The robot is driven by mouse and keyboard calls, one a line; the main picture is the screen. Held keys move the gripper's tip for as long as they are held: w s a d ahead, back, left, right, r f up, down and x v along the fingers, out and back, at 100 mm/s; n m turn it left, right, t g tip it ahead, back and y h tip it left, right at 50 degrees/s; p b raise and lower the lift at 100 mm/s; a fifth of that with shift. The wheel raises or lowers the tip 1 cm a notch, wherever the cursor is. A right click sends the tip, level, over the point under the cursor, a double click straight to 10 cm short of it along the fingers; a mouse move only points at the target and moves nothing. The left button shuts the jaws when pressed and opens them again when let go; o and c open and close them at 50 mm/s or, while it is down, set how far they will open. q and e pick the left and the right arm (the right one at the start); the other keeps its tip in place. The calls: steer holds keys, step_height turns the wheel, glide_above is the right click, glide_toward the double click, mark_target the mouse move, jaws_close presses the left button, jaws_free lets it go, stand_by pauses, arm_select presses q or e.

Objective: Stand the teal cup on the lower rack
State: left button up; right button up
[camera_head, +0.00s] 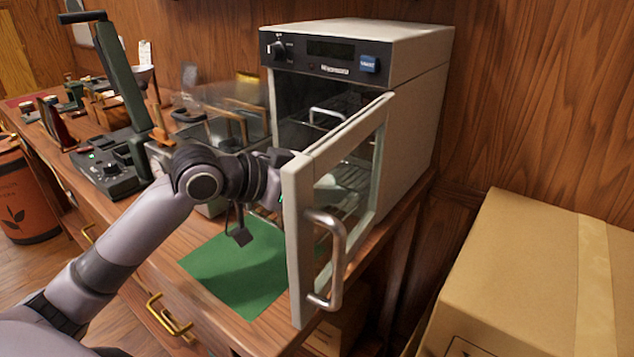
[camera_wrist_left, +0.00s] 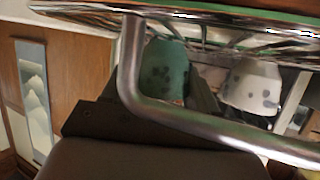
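The teal cup (camera_wrist_left: 166,72), with dark spots, shows in the wrist view between the dark fingers of my left gripper (camera_wrist_left: 168,84), which appear closed against its sides. A wire rack (camera_wrist_left: 225,28) runs along the top of that view, by the cup's narrow end; I cannot tell whether they touch. In the head view my left arm reaches into the white cabinet (camera_head: 405,110) behind its open door (camera_head: 302,240), which hides the fingers and cup. The lower rack (camera_head: 350,178) shows through the door glass. My right gripper is out of view.
A spotted white cup (camera_wrist_left: 252,88) stands close beside the teal one. A metal bar (camera_wrist_left: 215,132) crosses in front of the fingers. The door handle (camera_head: 338,250) sticks out at the front. A green mat (camera_head: 235,275) lies on the counter; a cardboard box (camera_head: 530,270) stands right.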

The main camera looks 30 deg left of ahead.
arm_select(q)
steer(key=o, duration=0.4)
steer(key=shift+c, duration=0.2)
steer(key=shift+r, duration=0.2)
steer(key=shift+s+a, duration=0.2)
steer(key=b+v, duration=0.1)
steer(key=v, duration=1)
steer(key=shift+s+r, duration=0.15)
steer(key=shift+s, duration=0.05)
